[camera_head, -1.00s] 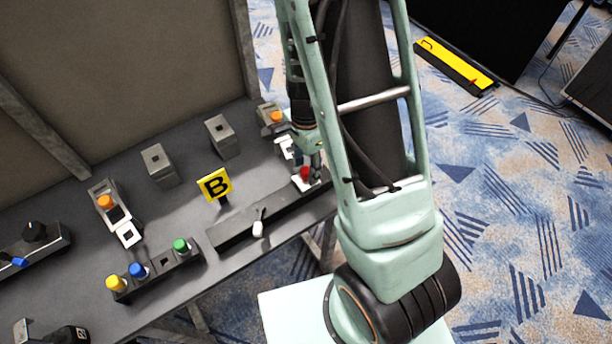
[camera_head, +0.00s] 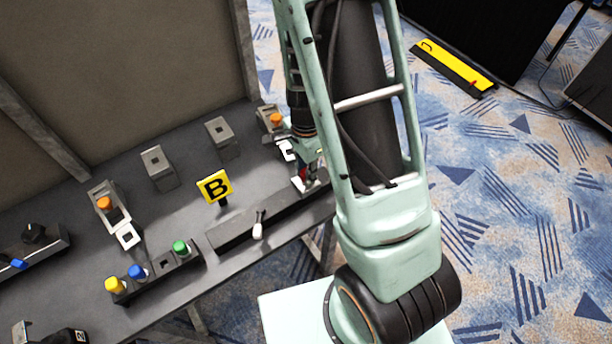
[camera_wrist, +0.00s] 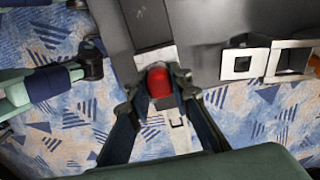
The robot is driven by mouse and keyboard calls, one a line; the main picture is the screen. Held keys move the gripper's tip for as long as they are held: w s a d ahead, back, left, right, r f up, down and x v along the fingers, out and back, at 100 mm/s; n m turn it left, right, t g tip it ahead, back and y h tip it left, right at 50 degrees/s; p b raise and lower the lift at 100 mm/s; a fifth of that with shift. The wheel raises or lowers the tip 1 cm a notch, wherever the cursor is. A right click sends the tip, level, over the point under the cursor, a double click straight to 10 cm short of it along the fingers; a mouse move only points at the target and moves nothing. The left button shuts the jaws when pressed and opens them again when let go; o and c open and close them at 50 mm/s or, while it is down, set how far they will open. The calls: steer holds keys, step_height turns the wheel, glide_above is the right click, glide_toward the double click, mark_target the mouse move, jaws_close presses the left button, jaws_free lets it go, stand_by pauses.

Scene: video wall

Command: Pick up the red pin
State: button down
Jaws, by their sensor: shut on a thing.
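The red pin (camera_wrist: 158,83) has a rounded red top and shows between my two fingertips in the wrist view. My gripper (camera_wrist: 158,92) is shut on it, one finger on each side. The pin is at a white plate at the right end of the long dark bar. In the head view my gripper (camera_head: 308,172) is low at that end of the bar, and its fingers mostly hide the pin. I cannot tell whether the pin is still seated in its place.
A white-tipped lever (camera_head: 258,230) sits on the bar. A board stands behind. Patterned floor lies right.

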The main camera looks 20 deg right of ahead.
step_height(320, 180, up, 10)
steer(key=shift+p, duration=0.6)
stand_by(0.4)
